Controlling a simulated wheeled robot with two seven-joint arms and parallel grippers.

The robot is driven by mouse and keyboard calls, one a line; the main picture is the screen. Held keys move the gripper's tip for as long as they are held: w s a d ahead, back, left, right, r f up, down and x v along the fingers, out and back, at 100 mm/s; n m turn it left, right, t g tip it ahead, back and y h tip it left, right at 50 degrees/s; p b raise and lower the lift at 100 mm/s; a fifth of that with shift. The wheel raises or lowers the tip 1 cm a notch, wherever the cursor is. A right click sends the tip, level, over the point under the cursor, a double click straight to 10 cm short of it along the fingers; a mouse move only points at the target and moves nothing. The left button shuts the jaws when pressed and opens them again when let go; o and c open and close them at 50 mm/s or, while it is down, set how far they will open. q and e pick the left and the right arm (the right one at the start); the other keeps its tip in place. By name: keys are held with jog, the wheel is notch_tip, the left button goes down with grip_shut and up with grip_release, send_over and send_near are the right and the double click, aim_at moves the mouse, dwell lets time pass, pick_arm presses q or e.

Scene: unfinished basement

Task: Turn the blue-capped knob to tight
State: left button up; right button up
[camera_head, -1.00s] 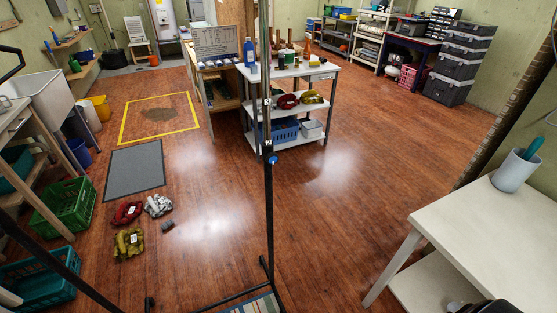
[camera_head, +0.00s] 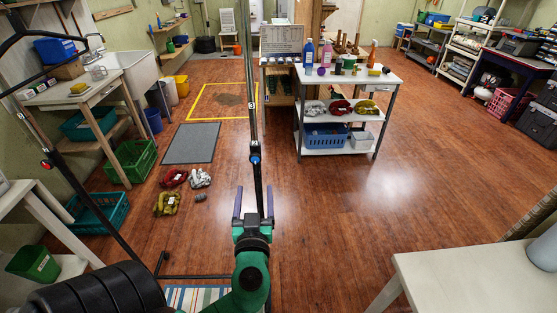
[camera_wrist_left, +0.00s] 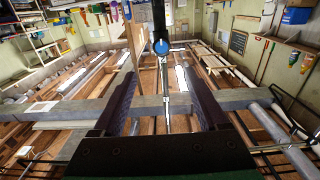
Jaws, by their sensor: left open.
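The knob also shows in the left wrist view (camera_wrist_left: 161,47), above centre. My left gripper (camera_head: 253,192) is open, its two dark fingers pointing towards the pole just below the knob in the picture. In the wrist view the knob lies between the fingers' lines, beyond the tips, and nothing is between the fingers. Whether the knob is tight cannot be told. My right gripper is not in view.
A second pole at the left carries a red-capped knob (camera_head: 46,163). The stand's base bar (camera_head: 200,277) lies near a striped mat (camera_head: 180,296). A white table (camera_head: 480,275) stands at the right front. A shelf cart (camera_head: 345,80) stands behind.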

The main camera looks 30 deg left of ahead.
aim_at(255, 159)
pick_arm(q)
jog(key=p+x, duration=0.4)
jog(key=x, duration=0.8)
jog(key=shift+w+a+r, duration=0.1)
jog(key=shift+a, duration=0.1)
jog(key=shift+w+a, duration=0.2)
jog(key=shift+a, duration=0.15)
jog(key=shift+f, duration=0.2)
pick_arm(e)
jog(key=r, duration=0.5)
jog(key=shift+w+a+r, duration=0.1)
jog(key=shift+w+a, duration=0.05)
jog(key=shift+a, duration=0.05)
pick_arm(q)
jog(key=shift+c, duration=0.3)
jog(key=shift+d, duration=0.1)
grip_shut()
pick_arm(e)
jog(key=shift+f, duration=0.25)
